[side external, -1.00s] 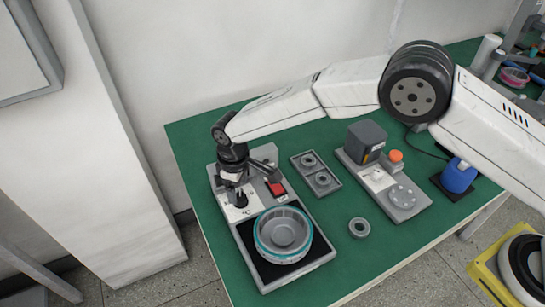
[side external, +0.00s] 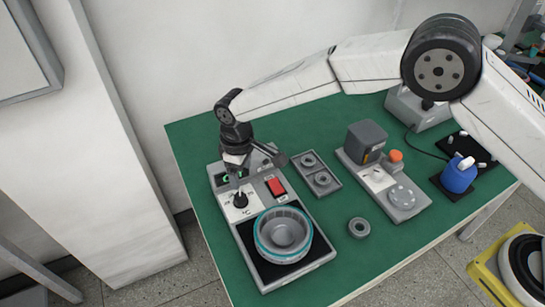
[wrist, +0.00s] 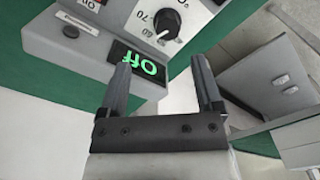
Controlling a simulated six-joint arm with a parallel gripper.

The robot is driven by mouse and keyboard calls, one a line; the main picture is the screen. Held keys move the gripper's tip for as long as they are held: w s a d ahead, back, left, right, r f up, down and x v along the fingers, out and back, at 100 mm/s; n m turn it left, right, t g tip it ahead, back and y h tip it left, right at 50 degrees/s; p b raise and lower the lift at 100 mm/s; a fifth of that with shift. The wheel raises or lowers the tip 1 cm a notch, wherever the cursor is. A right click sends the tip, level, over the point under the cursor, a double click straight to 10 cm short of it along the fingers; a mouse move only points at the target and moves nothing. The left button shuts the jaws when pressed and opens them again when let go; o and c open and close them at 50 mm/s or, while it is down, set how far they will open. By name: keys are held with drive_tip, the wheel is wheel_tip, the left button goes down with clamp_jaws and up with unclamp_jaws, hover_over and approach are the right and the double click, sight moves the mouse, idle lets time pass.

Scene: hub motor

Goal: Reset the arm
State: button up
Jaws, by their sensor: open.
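My gripper (side external: 236,174) is above the rear end of the grey hot plate (side external: 318,262), near its control panel. In the wrist view my gripper (wrist: 162,68) has its two fingers well apart with nothing between them. Beyond them are the panel's black knob (wrist: 167,21) and a display (wrist: 138,65) with green "Off" lettering. In the side view the knob (side external: 240,200) is just below the gripper, beside a red switch (side external: 276,186). A grey round part with a teal rim (side external: 283,234) sits on the black heating area.
A small tray with two ring parts (side external: 316,174) lies to the right. Further right are a grey fixture (side external: 402,198) with a dark block (side external: 366,141), an orange button (side external: 395,156) and a blue bottle (side external: 458,176). A loose ring (side external: 359,228) lies on the green table (side external: 330,285).

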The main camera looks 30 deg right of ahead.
drive_tip(key=s+d+r+m+t, duration=0.15)
drive_tip(key=d+r, duration=0.25)
drive_tip(key=d, duration=0.5)
drive_tip(key=s+d+r+m, duration=0.3)
drive_tip(key=d, duration=0.7)
drive_tip(key=s+d+r+m+t, duration=0.1)
drive_tip(key=s+d+m, duration=0.3)
drive_tip(key=s+d, duration=0.8)
drive_tip(key=s, duration=0.3)
drive_tip(key=shift+s+d+r, duration=0.2)
drive_tip(key=shift+s+r, duration=0.05)
drive_tip(key=shift+s, duration=0.05)
